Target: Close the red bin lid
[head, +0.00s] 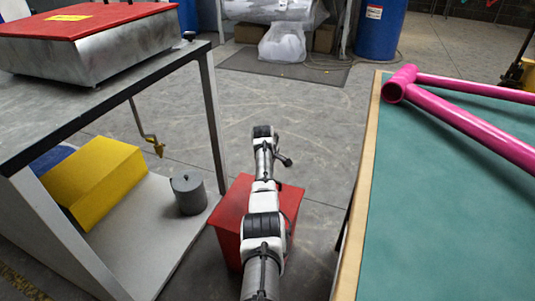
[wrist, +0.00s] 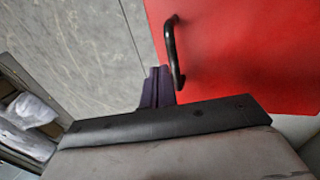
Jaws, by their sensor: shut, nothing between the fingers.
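The red bin (head: 225,225) stands on the floor between the metal bench and the green-topped table. My arm passes over it in the head view and hides much of its top, so I cannot tell there how far its lid is open. In the wrist view a flat red panel (wrist: 245,50), seemingly the lid, fills the upper right. It carries a curved black handle (wrist: 174,55). My gripper (wrist: 158,75) is shut and empty. Its dark fingertips are just left of the handle's lower end; whether they touch it I cannot tell.
The metal bench (head: 207,100) is at left, with a red-topped metal box (head: 110,50) on it and a yellow box (head: 95,180) and grey canister (head: 188,193) on its lower shelf. The green-topped table (head: 430,220) with pink tubes (head: 470,130) is at right.

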